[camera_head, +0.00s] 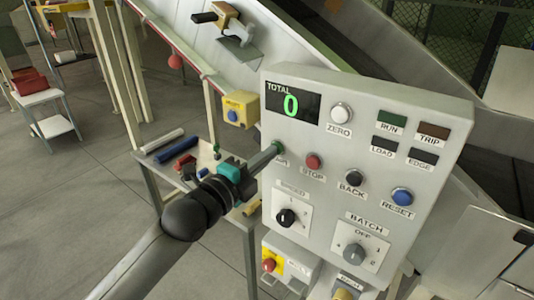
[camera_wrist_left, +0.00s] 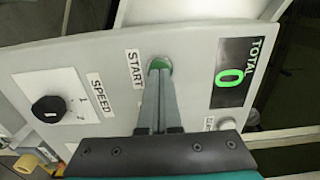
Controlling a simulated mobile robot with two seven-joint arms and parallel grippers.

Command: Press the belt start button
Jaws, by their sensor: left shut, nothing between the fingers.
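The grey control panel (camera_head: 330,205) fills the right half of the head view. The green START button (camera_wrist_left: 159,63) shows in the left wrist view at the tips of my left gripper (camera_wrist_left: 160,78), beside the START label (camera_wrist_left: 136,70). The gripper's fingers are shut together with nothing between them and point straight at the button. In the head view the tips of my left gripper (camera_head: 277,148) cover most of the button. I cannot tell whether they touch or press it. The display (camera_head: 291,102) reads 0, and the RUN lamp (camera_head: 391,122) looks dark green. My right gripper is not in view.
A red STOP button (camera_head: 313,161) and a black BACK button (camera_head: 353,177) sit right of START. The SPEED knob (camera_head: 286,217) is below. A low table (camera_head: 152,178) with rolled items stands behind my left arm. The conveyor (camera_head: 290,55) runs behind the panel.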

